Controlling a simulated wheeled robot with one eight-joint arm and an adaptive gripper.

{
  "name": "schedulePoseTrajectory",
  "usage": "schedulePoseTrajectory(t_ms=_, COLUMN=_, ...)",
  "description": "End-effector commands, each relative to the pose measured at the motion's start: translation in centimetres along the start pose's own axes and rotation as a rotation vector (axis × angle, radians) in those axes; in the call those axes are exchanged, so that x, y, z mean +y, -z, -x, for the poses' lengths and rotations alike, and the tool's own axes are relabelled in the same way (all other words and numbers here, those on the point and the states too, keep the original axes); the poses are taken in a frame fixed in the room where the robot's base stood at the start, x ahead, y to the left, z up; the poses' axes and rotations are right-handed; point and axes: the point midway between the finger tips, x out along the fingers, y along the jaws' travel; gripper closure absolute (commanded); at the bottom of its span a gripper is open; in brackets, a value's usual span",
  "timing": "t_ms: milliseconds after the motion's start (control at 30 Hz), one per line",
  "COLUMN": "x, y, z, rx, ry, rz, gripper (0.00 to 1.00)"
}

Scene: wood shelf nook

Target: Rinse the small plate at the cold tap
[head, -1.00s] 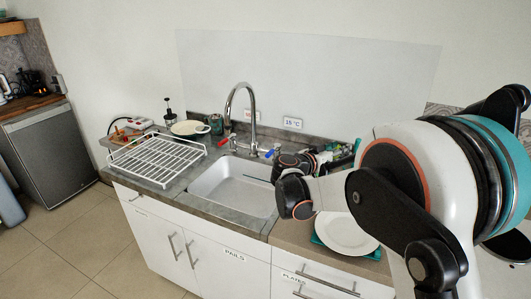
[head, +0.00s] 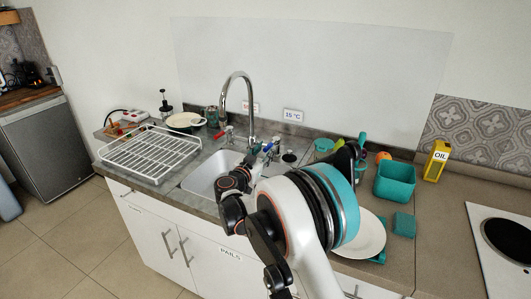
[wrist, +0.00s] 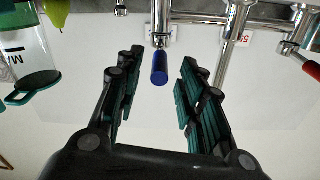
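The faucet (head: 251,100) arches over the white sink (head: 202,178). Its blue-handled tap shows in the wrist view (wrist: 159,66), between my fingers, with gaps on both sides. Its red-handled tap (head: 222,133) is on the left in the head view and at the right edge of the wrist view (wrist: 308,66). My gripper (wrist: 157,88) is open and empty, near the blue handle; my arm partly hides it in the head view. A white plate (head: 372,236) lies on a teal cloth (head: 381,256) on the counter right of the sink, partly behind my arm.
A white wire rack (head: 150,154) stands left of the sink, with a cream pan (head: 185,120) behind it. A teal tub (head: 395,181), a teal sponge (head: 404,225) and a yellow oil box (head: 437,160) stand right. A "15 °C" label (head: 293,115) is on the wall.

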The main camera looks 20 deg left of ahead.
Motion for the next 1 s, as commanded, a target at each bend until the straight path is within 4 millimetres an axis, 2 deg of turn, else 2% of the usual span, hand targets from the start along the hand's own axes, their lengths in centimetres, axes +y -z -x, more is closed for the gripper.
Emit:
schedulePoseTrajectory(t_ms=200, x=0.0, y=-0.1, z=-1.5, rx=0.0, ry=0.0, rz=0.0, gripper=0.65)
schedulePoseTrajectory(t_ms=467, x=0.0, y=0.0, z=-1.6, rx=0.0, ry=0.0, rz=0.001, gripper=0.65)
schedulePoseTrajectory(t_ms=600, x=0.0, y=0.0, z=-1.6, rx=0.0, ry=0.0, rz=0.001, gripper=0.96)
schedulePoseTrajectory(t_ms=633, x=0.0, y=0.0, z=-1.6, rx=0.0, ry=0.0, rz=0.001, gripper=1.0)
schedulePoseTrajectory(t_ms=867, x=0.1, y=0.1, z=-1.7, rx=-0.002, ry=0.008, rz=0.001, gripper=1.0)
schedulePoseTrajectory(t_ms=1000, x=0.9, y=0.3, z=-1.8, rx=-0.013, ry=0.068, rz=0.001, gripper=1.0)
